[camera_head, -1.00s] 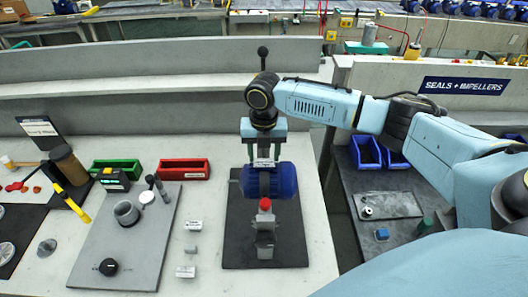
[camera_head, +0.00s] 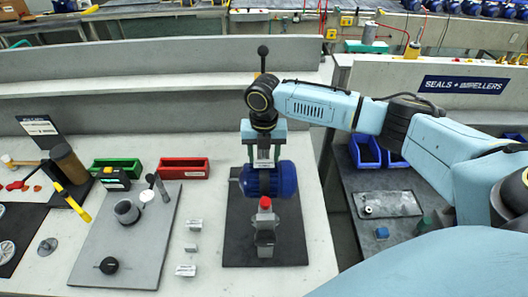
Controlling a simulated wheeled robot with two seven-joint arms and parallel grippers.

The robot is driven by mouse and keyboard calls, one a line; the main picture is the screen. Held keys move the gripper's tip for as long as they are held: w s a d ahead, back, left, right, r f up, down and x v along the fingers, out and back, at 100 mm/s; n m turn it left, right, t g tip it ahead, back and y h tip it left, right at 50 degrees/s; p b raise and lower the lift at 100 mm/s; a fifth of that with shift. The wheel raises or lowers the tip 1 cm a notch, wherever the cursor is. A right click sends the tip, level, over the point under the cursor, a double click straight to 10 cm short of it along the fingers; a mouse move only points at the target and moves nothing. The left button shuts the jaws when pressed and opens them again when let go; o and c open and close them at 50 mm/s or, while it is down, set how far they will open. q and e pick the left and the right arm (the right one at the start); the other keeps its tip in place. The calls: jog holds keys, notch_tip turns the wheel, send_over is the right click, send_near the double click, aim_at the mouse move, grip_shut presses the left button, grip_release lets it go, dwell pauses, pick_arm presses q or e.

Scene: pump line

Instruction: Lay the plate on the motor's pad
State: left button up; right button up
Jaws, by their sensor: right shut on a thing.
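The blue motor (camera_head: 284,180) lies on a dark mat on the bench, in the middle of the head view. My right gripper (camera_head: 263,158) points down right over the motor. It is shut on a small pale plate (camera_head: 263,164), which shows between the fingers at the top of the motor. The motor's pad is hidden behind the gripper and the plate. I cannot tell whether the plate touches the motor. My left gripper is not in view.
A grey pump part with a red cap (camera_head: 265,204) stands in front of the motor on the dark mat (camera_head: 234,240). Small white labelled blocks (camera_head: 186,270) lie to the left. A red bin (camera_head: 184,168) and a green bin (camera_head: 115,165) stand behind a grey board (camera_head: 150,235).

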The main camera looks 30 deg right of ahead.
jog(key=o, duration=1.1)
notch_tip(320, 180, up, 3)
jog(key=p, duration=0.3)
jog(key=shift+r+p, duration=0.45)
jog(key=shift+r, duration=0.55)
jog(key=shift+s+f, duration=0.1)
